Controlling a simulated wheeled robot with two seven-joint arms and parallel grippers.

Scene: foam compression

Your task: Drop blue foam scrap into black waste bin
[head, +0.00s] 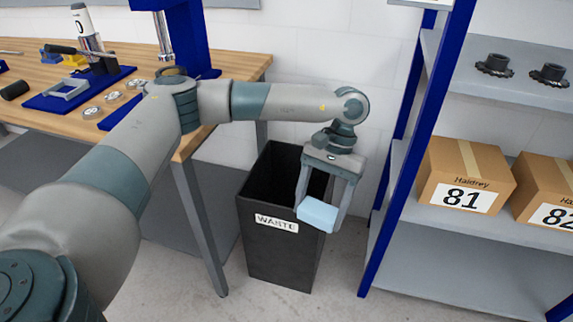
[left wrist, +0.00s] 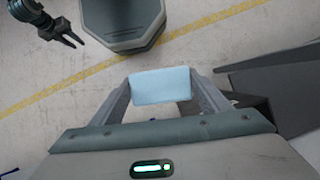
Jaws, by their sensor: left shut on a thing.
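The blue foam scrap (head: 318,214) is a light blue block held between the fingers of my left gripper (head: 322,208), which is shut on it. In the head view it appears in front of the right front part of the black waste bin (head: 268,245), near the rim. The bin is open at the top and has a WASTE label.
A wooden workbench (head: 235,68) with tools stands left of the bin. A blue-framed shelf (head: 400,190) with boxes (head: 465,178) and dark gears (head: 495,65) stands close on the right. The floor (head: 180,280) in front of the bin is clear.

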